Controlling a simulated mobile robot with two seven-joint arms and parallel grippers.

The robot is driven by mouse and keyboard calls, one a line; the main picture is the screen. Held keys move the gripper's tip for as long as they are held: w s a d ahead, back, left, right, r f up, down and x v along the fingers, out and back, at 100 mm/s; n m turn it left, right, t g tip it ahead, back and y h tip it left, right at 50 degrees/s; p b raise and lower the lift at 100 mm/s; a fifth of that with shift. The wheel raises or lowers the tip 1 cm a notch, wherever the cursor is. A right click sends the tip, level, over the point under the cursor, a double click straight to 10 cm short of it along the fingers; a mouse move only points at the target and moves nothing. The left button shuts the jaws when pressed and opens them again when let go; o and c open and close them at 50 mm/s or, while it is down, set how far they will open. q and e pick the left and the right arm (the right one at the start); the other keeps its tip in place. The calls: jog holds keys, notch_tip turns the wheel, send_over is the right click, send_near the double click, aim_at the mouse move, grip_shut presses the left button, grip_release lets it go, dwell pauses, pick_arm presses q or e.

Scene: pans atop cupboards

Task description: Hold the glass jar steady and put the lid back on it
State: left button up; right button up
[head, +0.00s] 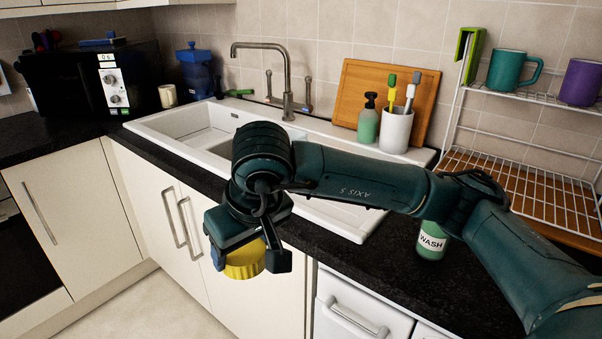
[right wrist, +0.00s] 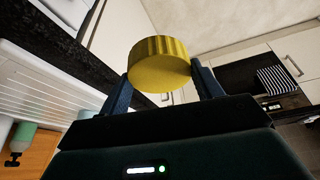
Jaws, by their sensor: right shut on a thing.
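A yellow round lid (head: 245,262) with a ridged rim is between the fingers of my right gripper (head: 248,260), in front of the cupboard doors below the sink. The gripper is shut on it. In the right wrist view the lid (right wrist: 159,63) sits between the two fingertips of the right gripper (right wrist: 163,80), tilted in that picture. I cannot make out the glass jar in either view. My left gripper is in neither view.
The white sink (head: 190,128) with a tap (head: 287,75) is set in the black worktop (head: 385,262). A green WASH bottle (head: 431,243) stands near my right arm. A wire rack (head: 545,185) is at the right, a microwave (head: 70,85) at the back left. Floor at lower left is clear.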

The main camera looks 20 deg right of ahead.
jog(key=s+d+f+m+h, duration=0.1)
jog(key=d+f+m, duration=0.2)
jog(key=d+f, duration=0.4)
jog(key=d, duration=0.3)
jog(key=shift+s+m, duration=0.25)
jog(key=shift+m, duration=0.05)
